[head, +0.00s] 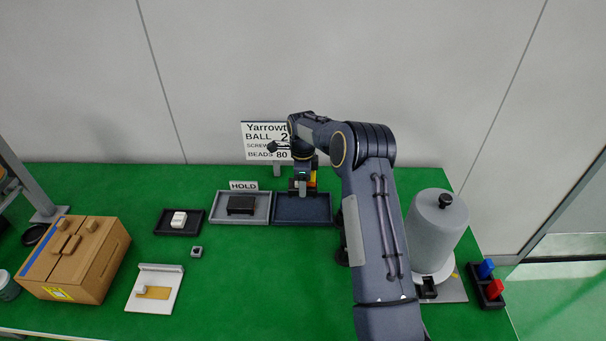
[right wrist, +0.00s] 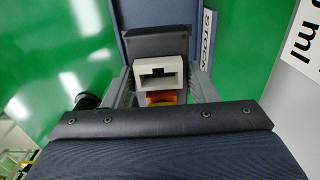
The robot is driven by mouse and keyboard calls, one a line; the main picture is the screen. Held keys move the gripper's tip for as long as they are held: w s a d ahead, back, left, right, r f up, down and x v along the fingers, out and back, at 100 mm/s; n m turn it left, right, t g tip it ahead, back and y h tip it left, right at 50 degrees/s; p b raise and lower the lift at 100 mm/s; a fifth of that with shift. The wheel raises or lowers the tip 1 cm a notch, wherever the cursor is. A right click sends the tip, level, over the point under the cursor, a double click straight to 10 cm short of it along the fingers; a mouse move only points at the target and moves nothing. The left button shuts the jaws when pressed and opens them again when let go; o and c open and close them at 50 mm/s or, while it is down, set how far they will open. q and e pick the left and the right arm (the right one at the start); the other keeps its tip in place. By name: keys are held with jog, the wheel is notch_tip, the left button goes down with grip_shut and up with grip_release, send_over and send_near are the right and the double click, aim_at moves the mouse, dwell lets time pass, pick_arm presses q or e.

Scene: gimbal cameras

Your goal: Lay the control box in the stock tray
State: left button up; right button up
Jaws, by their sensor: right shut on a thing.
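My right gripper (head: 303,187) is shut on the control box, over the back part of the dark blue stock tray (head: 302,215). In the right wrist view the control box (right wrist: 145,66) shows between the two fingers of the gripper (right wrist: 160,88): a pale grey face with a black slot, an orange part and a dark part beyond. In the head view it is mostly hidden by the gripper, with a bit of yellow-orange showing. The stock tray (right wrist: 128,14) lies behind it, with a STOCK label. I cannot tell whether the box touches the tray. My left gripper is not in view.
A grey tray (head: 215,215) labelled HOLD, with a dark block, adjoins on the left. Further left are a black tray (head: 162,228) and a cardboard-brown case (head: 100,262). A sign (head: 256,142) stands behind. A grey cylinder (head: 437,235) stands right of my arm.

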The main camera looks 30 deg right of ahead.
jog(key=shift+w, duration=0.1)
jog(key=shift+r, duration=0.1)
jog(key=shift+f, duration=0.25)
notch_tip(320, 180, down, 8)
jog(key=b, duration=0.5)
jog(key=shift+r+b, duration=0.25)
jog(key=shift+b, duration=0.15)
jog(key=shift+f+b, duration=0.35)
jog(key=shift+f, duration=0.05)
